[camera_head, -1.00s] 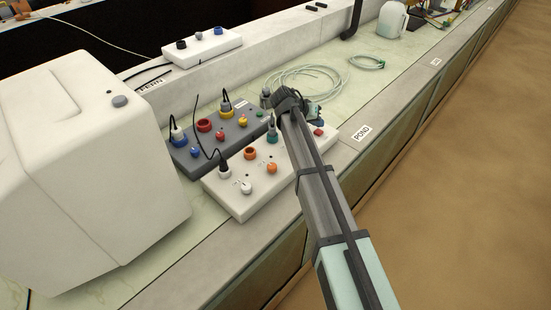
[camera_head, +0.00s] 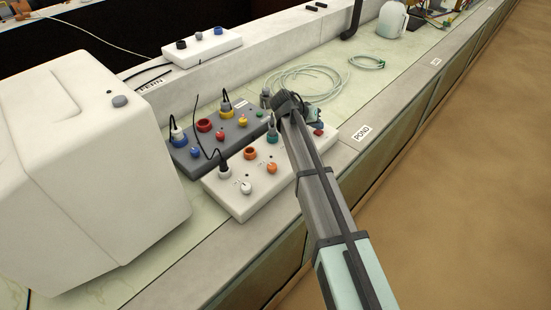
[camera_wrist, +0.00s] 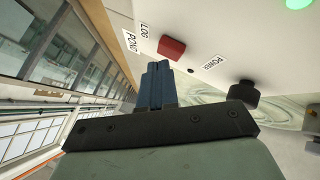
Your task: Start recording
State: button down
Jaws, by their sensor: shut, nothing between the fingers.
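A white box (camera_head: 215,187) with coloured sockets and knobs lies on the bench, with a red button (camera_head: 318,133) at its far right end. In the wrist view the red button (camera_wrist: 171,48) has a LOG label beside it, and a POND label (camera_wrist: 131,41) is close by. My gripper (camera_wrist: 158,68) is shut and empty, its blue fingertips just short of the red button in that view; I cannot tell whether they touch it. In the head view my gripper (camera_head: 313,114) is over the box's far end, and my arm hides part of the box.
A grey box (camera_head: 205,150) with plugged cables lies behind the white one. The wrist view shows a black POWER knob (camera_wrist: 243,92) and a green light (camera_wrist: 299,3). A white machine (camera_head: 80,165) stands left. Coiled tubing (camera_head: 305,82) and a jug (camera_head: 392,20) are farther back.

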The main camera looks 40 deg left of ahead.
aim_at(316, 132)
jog(key=shift+f, duration=0.4)
dwell(0.3)
jog(key=shift+r, duration=0.95)
jog(key=shift+r, duration=0.1)
notch_tip(316, 132, up, 6)
jog(key=shift+f, duration=0.1)
dwell(0.6)
dwell(0.7)
